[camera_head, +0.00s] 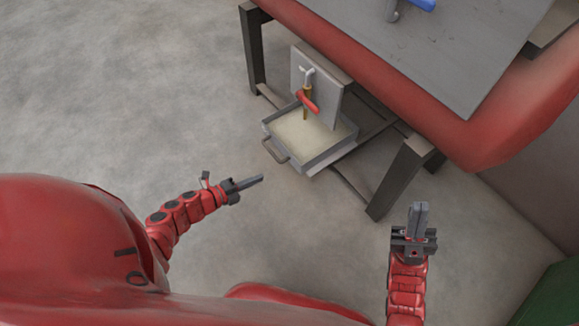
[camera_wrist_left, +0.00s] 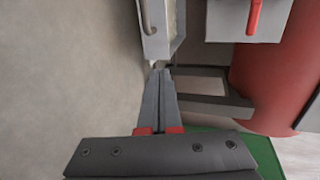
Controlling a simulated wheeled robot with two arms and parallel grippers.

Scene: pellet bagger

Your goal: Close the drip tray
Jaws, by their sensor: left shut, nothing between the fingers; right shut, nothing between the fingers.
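The drip tray (camera_head: 319,159) is a grey, open-topped box with a pale inside, pulled out below the red-handled tap under the red machine. Its metal handle (camera_head: 274,151) is on the front side, facing my left arm. In the left wrist view, the tray (camera_wrist_left: 158,44) and its handle (camera_wrist_left: 149,18) show at the top. My left gripper (camera_head: 262,178) is shut and empty, in front of the tray and apart from the handle; its fingers also show in the left wrist view (camera_wrist_left: 160,72). My right gripper (camera_head: 418,204) is shut and empty, to the right of the tray.
The tap (camera_head: 307,98) with a red lever stands on a grey plate (camera_head: 335,95) above the tray. Dark machine legs (camera_head: 400,178) stand beside the tray. A green object (camera_head: 550,300) is at the bottom right. The floor at left is clear.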

